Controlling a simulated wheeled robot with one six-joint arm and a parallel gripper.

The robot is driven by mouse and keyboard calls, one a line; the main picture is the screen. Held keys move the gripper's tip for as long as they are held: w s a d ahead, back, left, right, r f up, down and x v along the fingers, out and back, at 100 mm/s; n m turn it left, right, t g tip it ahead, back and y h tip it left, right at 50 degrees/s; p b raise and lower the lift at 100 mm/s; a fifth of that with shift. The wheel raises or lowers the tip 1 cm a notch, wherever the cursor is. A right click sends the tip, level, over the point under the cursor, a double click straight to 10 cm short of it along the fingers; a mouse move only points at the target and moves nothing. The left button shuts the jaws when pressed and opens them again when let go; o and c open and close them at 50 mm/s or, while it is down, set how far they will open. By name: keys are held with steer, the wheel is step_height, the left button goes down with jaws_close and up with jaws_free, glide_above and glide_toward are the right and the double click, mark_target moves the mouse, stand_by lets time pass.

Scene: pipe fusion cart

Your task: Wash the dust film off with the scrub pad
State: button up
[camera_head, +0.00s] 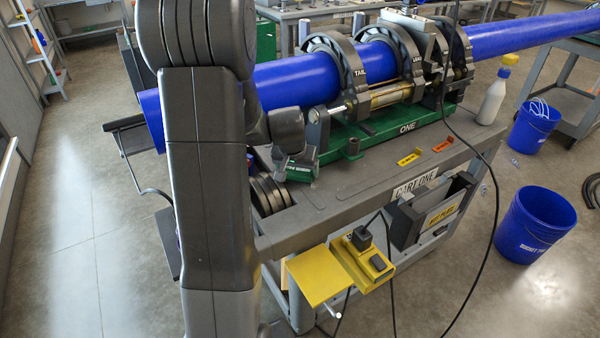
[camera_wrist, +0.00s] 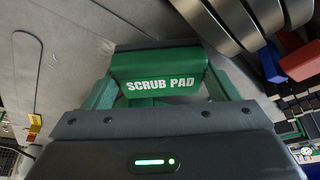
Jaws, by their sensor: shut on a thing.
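My gripper (camera_head: 297,165) is over the near left part of the cart's grey top (camera_head: 372,180), below the blue pipe (camera_head: 300,84). In the wrist view its green fingers (camera_wrist: 160,92) are shut on the green scrub pad (camera_wrist: 157,66), which has white lettering. In the head view the pad is small and partly hidden by the gripper, and I cannot tell whether it touches the cart top. The blue pipe runs through the dark clamp rings of the fusion machine (camera_head: 408,132). I cannot make out a dust film on any surface.
Dark rings (camera_head: 268,196) lie near my gripper. Orange and yellow tags (camera_head: 409,158) lie on the cart top. A spray bottle (camera_head: 493,98) stands at the cart's far right. Blue buckets (camera_head: 528,228) stand on the floor. A black cable hangs down the right.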

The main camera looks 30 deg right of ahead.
mark_target(311, 183)
steer(key=shift+w+a, duration=0.15)
steer(key=shift+w, duration=1.45)
steer(key=shift+d, duration=0.45)
steer(key=shift+c, duration=0.6)
steer(key=shift+s, duration=0.7)
steer(key=shift+c, duration=1.3)
steer(key=shift+s+d+b, duration=0.1)
steer(key=shift+s+b, duration=0.25)
steer(key=shift+s, duration=0.45)
steer(key=shift+s+d, duration=0.15)
steer(key=shift+s, duration=0.15)
steer(key=shift+s+d, duration=0.4)
steer(key=shift+d, duration=0.05)
steer(key=shift+s+a+f+b, duration=0.15)
steer(key=shift+s+b, duration=0.05)
steer(key=shift+s, duration=0.8)
steer(key=shift+s+a+f+b, duration=0.1)
steer(key=shift+s+b, duration=0.05)
steer(key=shift+s, duration=0.8)
steer(key=shift+s+d+r, duration=0.1)
steer(key=shift+s+d, duration=0.1)
steer(key=shift+s, duration=1.55)
steer(key=shift+s+d+r, duration=0.1)
steer(key=shift+s+d, duration=0.05)
steer(key=shift+s, duration=1.6)
